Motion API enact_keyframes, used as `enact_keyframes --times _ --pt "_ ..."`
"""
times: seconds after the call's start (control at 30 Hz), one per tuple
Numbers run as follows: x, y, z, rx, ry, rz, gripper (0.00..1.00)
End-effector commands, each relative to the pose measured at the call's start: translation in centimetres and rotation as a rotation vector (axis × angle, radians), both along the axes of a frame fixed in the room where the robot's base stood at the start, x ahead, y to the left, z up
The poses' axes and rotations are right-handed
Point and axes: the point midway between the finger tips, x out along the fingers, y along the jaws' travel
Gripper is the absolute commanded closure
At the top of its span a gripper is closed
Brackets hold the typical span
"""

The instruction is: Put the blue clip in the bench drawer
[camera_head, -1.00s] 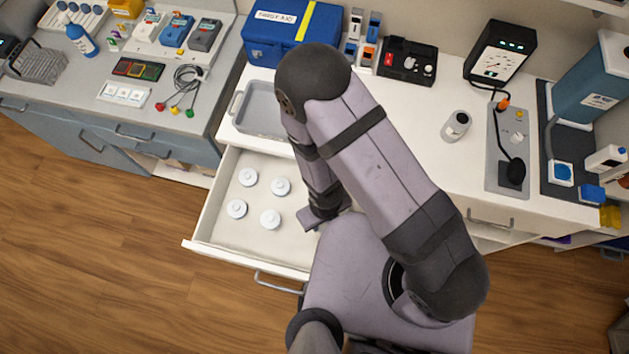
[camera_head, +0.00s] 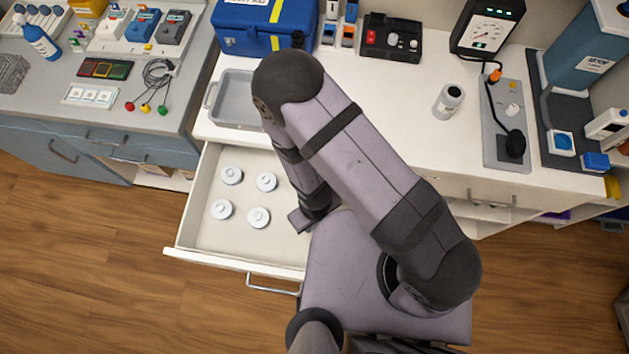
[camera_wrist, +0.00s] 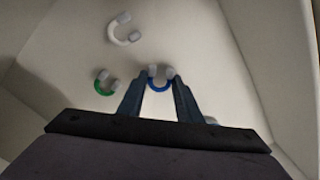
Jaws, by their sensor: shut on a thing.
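The blue clip (camera_wrist: 161,87) is a small blue U shape with grey ends. In the wrist view it is between the fingertips of my gripper (camera_wrist: 161,79), which is shut on it. Below it is the pale floor of the open bench drawer (camera_head: 240,243); I cannot tell whether the clip touches the floor. In the head view the drawer is pulled out at left of centre, and my arm hides its right part and the clip.
A green clip (camera_wrist: 100,86) and a white clip (camera_wrist: 118,38) lie on the drawer floor left of my gripper. Several white round pieces (camera_head: 258,216) lie in the drawer's left part. A grey tray (camera_head: 236,112) sits on the bench behind. Drawer walls (camera_wrist: 270,60) rise around.

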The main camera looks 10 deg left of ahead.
Motion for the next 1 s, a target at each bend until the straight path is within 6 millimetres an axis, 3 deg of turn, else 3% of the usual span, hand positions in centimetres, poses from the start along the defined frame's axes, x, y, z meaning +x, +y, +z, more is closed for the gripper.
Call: enact_keyframes --times 0.1,0.53,0.57,0.6,1.0 --pt "0.01 0.01 -1.16 0.000 0.000 0.000 0.92" --pt "0.01 0.01 -1.44 0.000 0.000 0.000 0.92" --pt "0.02 0.02 -1.30 0.001 -0.001 0.000 0.61" --pt "0.01 0.01 -1.27 0.001 -0.001 0.000 0.52" --pt "0.01 0.01 -1.08 0.000 0.000 0.000 0.50"
